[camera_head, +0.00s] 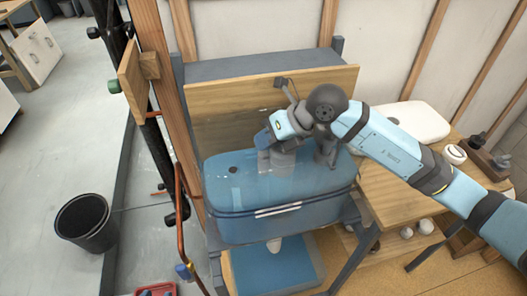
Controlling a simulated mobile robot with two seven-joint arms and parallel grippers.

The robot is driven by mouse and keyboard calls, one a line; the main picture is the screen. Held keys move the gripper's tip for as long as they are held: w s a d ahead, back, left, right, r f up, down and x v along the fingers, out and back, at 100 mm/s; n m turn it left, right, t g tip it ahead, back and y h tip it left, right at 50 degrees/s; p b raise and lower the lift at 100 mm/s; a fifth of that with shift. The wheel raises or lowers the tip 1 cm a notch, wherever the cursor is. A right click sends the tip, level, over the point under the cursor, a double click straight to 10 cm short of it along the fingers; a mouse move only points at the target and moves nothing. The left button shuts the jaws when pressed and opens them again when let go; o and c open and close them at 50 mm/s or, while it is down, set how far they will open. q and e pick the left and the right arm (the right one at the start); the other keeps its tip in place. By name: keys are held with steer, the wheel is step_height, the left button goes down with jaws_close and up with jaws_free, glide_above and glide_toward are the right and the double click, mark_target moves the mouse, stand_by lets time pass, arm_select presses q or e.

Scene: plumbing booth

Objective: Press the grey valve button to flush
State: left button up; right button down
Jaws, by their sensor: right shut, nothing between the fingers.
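The blue, see-through cistern tank (285,222) stands on a frame in front of a wooden back panel. My right arm comes in from the right and its gripper (276,163) points down over the middle of the tank. The gripper is shut and empty, with its tip at or just inside the tank's top; I cannot tell which. Grey parts show around the fingers, but I cannot pick out the grey valve button for certain; the gripper may hide it. A small dark round spot (232,169) is on the tank's left. My left gripper is out of view.
A white lid-like piece (412,121) lies on the wooden bench (388,192) at right. A copper pipe (180,225) and wooden post stand left of the tank. A black bucket (87,222) is on the grey floor, with free room around it.

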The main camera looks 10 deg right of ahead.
steer(key=shift+s+f+b, duration=0.15)
steer(key=shift+f+b, duration=0.15)
steer(key=shift+f, duration=0.25)
steer(key=shift+s+f+b, duration=0.15)
steer(key=shift+f+b, duration=0.15)
steer(key=shift+f, duration=0.2)
stand_by(0.7)
steer(key=shift+w+r+p, duration=0.3)
steer(key=shift+r+p, duration=0.2)
steer(key=shift+r, duration=0.15)
steer(key=shift+w+r+p, duration=0.1)
steer(key=shift+r+p, duration=0.2)
steer(key=shift+r, duration=0.2)
steer(key=shift+r+p, duration=1.4)
steer(key=shift+r, duration=0.9)
